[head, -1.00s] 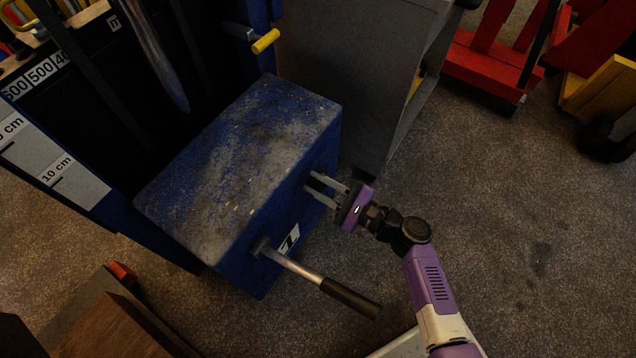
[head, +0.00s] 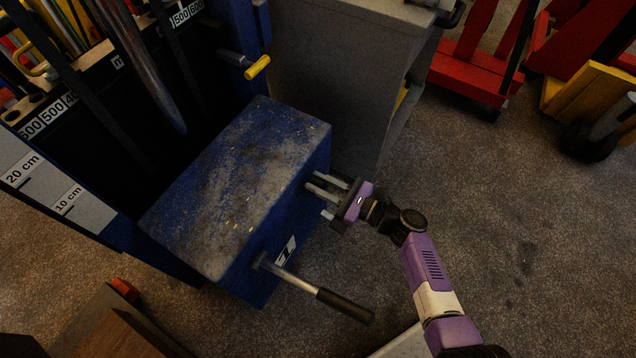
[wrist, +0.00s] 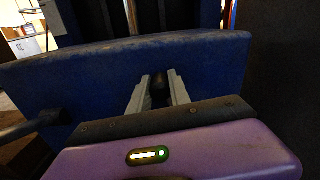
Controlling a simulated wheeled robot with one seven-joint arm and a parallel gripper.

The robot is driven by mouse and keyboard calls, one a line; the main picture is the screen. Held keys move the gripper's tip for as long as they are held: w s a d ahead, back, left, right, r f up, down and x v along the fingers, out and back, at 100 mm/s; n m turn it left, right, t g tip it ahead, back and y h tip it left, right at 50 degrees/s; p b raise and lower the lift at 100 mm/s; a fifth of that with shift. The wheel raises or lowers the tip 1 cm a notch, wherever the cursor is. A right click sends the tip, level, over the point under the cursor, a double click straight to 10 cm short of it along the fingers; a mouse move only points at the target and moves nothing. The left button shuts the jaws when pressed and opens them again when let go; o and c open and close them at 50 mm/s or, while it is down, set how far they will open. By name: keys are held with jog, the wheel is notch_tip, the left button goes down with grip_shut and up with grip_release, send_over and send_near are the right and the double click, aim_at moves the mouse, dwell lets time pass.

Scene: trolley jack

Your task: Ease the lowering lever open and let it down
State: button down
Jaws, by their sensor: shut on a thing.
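A worn blue block (head: 235,185) forms the front of the machine, and it also shows in the wrist view (wrist: 215,65). My gripper (head: 313,181) is at the right part of its front face, fingers pointing at the face. In the wrist view the fingers (wrist: 158,82) are closed around a small dark piece (wrist: 158,92), seemingly the lowering lever, mostly hidden between them. A short pale stub (head: 327,214) shows just below the fingers in the head view; I cannot tell if it belongs to the lever. A longer metal handle with a black grip (head: 345,305) sticks out lower on the face.
A yellow-tipped handle (head: 257,67) juts from the blue post behind. A grey cabinet (head: 335,75) stands close behind my gripper. Red (head: 475,68) and yellow (head: 575,95) equipment stands at the upper right. The floor to the right is clear.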

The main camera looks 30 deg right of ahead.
jog(key=c, duration=1.2)
grip_release()
jog(key=shift+d, duration=0.1)
jog(key=v, duration=0.7)
jog(key=shift+s+d+p, duration=0.2)
jog(key=shift+s+p, duration=0.1)
jog(key=shift+p, duration=0.15)
